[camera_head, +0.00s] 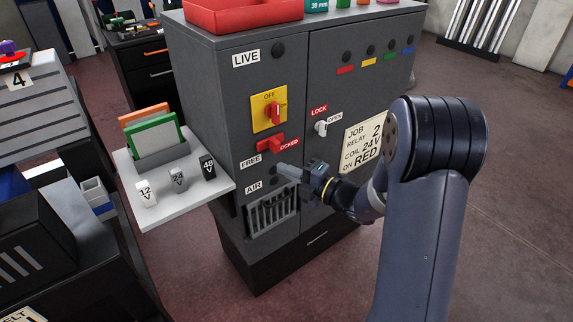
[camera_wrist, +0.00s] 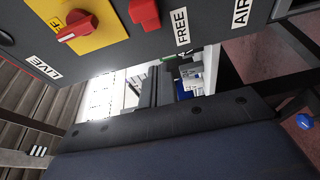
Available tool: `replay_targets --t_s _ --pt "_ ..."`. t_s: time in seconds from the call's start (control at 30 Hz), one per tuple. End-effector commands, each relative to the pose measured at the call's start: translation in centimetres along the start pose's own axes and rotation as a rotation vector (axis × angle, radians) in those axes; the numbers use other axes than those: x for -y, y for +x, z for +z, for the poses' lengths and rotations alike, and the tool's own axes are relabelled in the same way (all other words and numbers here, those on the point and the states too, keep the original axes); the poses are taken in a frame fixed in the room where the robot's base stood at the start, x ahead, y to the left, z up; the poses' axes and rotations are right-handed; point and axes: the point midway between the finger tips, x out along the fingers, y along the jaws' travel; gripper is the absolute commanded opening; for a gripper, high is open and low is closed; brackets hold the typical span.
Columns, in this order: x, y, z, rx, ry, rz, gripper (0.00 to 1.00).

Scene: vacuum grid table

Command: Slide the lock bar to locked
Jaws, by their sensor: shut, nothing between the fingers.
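The red lock bar (camera_head: 270,145) sits on the front of the grey cabinet (camera_head: 215,110), under the yellow switch plate. The FREE label (camera_head: 250,161) is below its left end. The red LOCKED label (camera_head: 289,143) is at its right end, with its first letter hidden. The bar also shows at the top of the wrist view (camera_wrist: 144,12), cut by the edge, beside the FREE label. My gripper (camera_head: 281,169) is shut and empty. Its tip is just below and right of the bar in the head view; I cannot tell whether it touches the cabinet.
A red rotary switch (camera_head: 274,113) on its yellow plate is above the bar. A white lever (camera_head: 321,128) is to the right, near the LOCK and OPEN labels. A vent grille (camera_head: 272,214) is below. A white side shelf (camera_head: 138,213) with labelled blocks juts out at left.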

Motion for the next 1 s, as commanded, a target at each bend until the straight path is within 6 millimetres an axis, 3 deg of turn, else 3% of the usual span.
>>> replay_targets --t_s 0.2,0.37,0.43,0.6,1.0 --pt "0.0 4.9 -0.2 -0.007 -0.002 -0.001 0.0" --pt "-0.1 7.9 0.0 -0.003 -0.002 -0.001 0.0" --pt "-0.1 7.0 1.6 0.004 -0.003 -0.002 0.0" --pt "0.0 6.4 3.2 0.0 -0.003 -0.002 0.0" --pt "0.0 6.2 3.7 -0.002 -0.003 -0.002 0.0"
